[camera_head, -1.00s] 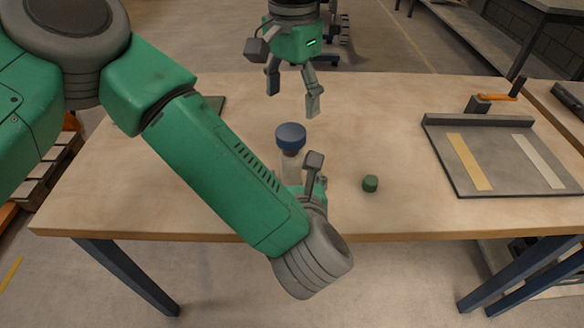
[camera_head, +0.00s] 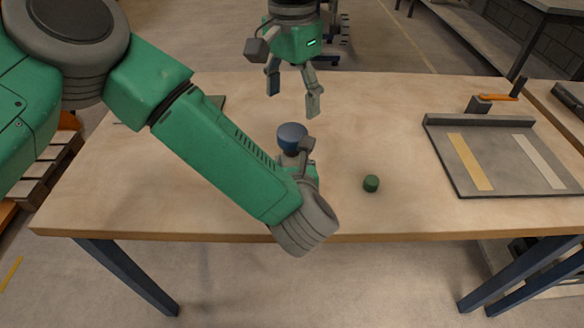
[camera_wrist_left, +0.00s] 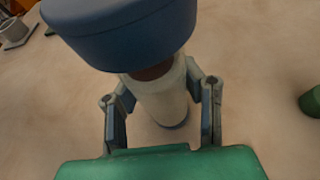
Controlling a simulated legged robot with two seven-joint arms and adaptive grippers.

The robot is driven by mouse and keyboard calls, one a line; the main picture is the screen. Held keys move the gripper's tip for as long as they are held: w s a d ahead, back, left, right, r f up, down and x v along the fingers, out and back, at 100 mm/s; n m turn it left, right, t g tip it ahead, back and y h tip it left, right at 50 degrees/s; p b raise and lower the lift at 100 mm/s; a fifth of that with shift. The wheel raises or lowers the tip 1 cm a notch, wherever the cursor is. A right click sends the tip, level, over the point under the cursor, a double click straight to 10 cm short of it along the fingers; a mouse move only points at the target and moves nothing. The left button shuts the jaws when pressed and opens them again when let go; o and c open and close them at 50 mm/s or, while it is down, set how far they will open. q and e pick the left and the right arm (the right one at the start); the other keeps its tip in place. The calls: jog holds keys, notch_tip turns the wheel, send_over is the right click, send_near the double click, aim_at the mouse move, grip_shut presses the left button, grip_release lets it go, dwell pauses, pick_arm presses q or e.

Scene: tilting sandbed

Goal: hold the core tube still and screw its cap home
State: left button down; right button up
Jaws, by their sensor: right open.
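The core tube (camera_wrist_left: 160,98) is pale and stands upright on the table. Its wide blue cap (camera_head: 292,137) sits on top, and the cap also fills the top of the left wrist view (camera_wrist_left: 120,30). A reddish-brown neck (camera_wrist_left: 153,70) shows between cap and tube. My left gripper (camera_wrist_left: 160,85) is low at the tube with one finger on each side. It looks open; whether either fingertip touches the tube is unclear. In the head view my left wrist hides most of the tube. My right gripper (camera_head: 292,103) is open and empty, above and behind the cap.
A small green cylinder (camera_head: 371,183) stands on the table (camera_head: 200,215) right of the tube. A grey tray (camera_head: 510,185) with a yellow and a white strip lies at the right, with an orange-handled clamp (camera_head: 495,98) behind it. The table between is clear.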

jog(key=n, duration=1.1)
jog(key=shift+n, duration=0.3)
jog(key=n, duration=1.4)
jog(key=shift+n, duration=0.3)
jog(key=n, duration=1.2)
jog(key=shift+n, duration=0.3)
jog(key=n, duration=0.6)
jog(key=shift+f, duration=0.1)
